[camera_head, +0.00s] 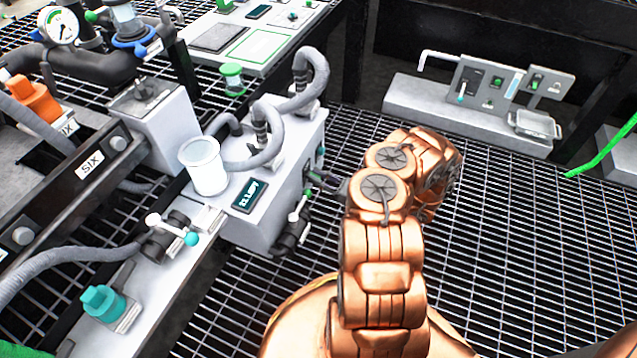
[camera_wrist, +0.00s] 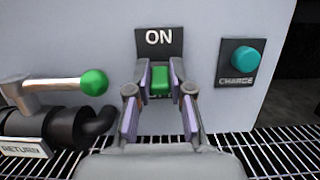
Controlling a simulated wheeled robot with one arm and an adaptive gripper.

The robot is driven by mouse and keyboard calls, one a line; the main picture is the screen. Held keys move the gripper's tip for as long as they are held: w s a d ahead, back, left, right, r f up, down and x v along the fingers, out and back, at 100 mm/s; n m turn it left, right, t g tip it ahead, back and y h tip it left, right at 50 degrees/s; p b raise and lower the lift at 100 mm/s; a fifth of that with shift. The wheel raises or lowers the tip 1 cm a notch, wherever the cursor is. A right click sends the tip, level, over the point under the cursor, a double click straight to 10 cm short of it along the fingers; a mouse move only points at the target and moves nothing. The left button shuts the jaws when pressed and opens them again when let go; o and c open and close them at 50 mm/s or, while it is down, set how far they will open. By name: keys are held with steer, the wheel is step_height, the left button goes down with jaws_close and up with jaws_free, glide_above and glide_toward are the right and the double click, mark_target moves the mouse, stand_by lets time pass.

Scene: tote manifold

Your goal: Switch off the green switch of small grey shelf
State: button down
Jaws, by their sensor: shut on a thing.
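In the wrist view a green switch (camera_wrist: 160,83) sits on a light grey panel, under a dark plate (camera_wrist: 160,40) reading ON. My gripper (camera_wrist: 161,72) has one finger on each side of the switch and is shut on it. In the head view my gripper (camera_head: 322,181) reaches the right side face of a grey box (camera_head: 262,222) with a lit display. My arm and the box's edge hide most of that face, and the switch cannot be made out there.
In the wrist view a teal CHARGE button (camera_wrist: 244,57) is right of the switch. A green-knobbed lever (camera_wrist: 92,83) on a black pipe is to the left. In the head view a low grey unit (camera_head: 440,118) with switches stands at the back right. Grated floor lies between.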

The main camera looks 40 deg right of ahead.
steer(key=shift+f+t+y+b, duration=0.4)
steer(key=shift+f+t+b, duration=0.25)
steer(key=shift+b, duration=2.05)
steer(key=shift+w+r+t+y+b, duration=0.25)
steer(key=shift+t+b, duration=0.4)
steer(key=shift+b, duration=0.9)
steer(key=shift+s, duration=0.1)
steer(key=c, duration=1)
jaws_free()
steer(key=shift+c, duration=0.2)
steer(key=shift+s+f, duration=0.1)
steer(key=v, duration=1.1)
steer(key=shift+s+d+f, duration=0.15)
steer(key=shift+s+d, duration=0.1)
steer(key=shift+s, duration=0.05)
